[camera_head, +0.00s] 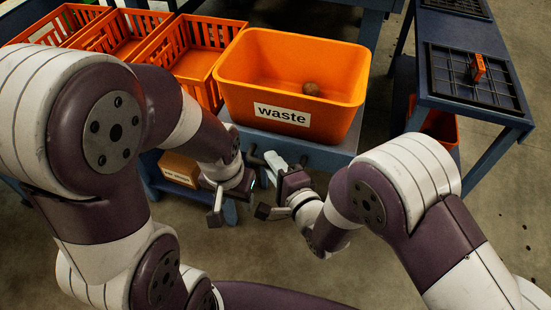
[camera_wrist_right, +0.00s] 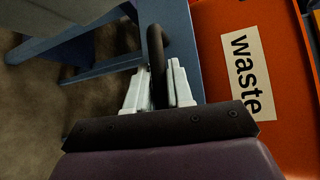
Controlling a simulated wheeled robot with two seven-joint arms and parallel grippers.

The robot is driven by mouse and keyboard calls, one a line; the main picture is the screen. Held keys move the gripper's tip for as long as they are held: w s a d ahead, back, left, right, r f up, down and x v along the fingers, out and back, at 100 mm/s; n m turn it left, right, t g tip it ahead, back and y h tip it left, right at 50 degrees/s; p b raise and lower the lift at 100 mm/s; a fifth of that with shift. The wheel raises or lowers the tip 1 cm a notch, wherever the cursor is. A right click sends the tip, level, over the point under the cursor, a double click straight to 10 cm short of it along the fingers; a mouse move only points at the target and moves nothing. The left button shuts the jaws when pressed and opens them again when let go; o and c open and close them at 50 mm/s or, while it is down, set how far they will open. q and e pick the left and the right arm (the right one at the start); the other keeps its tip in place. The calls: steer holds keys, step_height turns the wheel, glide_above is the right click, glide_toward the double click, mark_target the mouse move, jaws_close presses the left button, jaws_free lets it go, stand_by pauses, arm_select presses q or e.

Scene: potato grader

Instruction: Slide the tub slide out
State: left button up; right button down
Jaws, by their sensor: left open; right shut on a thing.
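The orange tub (camera_head: 345,92) labelled "waste" stands on a blue-grey slide (camera_head: 318,153) and holds one brown potato (camera_head: 311,89). A dark handle (camera_wrist_right: 157,50) stands at the slide's front. My right gripper (camera_head: 272,164) is shut on this handle. In the right wrist view its pale fingers (camera_wrist_right: 158,88) sit on either side of the dark bar. My left gripper (camera_head: 217,200) is open and empty, to the left of the handle and lower in the picture. The arm links hide part of the slide's left side.
Slatted orange crates (camera_head: 192,61) stand left of the tub. A labelled cardboard box (camera_head: 180,168) sits below them. At right is a blue stand (camera_head: 473,110) with a grid top and an orange piece (camera_head: 478,67). The floor (camera_head: 395,275) in front is bare.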

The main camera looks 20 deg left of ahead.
steer(key=shift+s+f, duration=0.2)
steer(key=c, duration=1.2)
jaws_free()
steer(key=shift+c, duration=0.2)
steer(key=shift+o, duration=0.7)
steer(key=shift+s+r, duration=0.1)
steer(key=shift+d+r, duration=0.1)
steer(key=f+p+v, duration=0.1)
steer(key=v, duration=0.6)
steer(key=shift+s+r+p, duration=0.2)
steer(key=shift+r+p, duration=0.2)
steer(key=shift+r, duration=0.05)
steer(key=shift+d, duration=0.1)
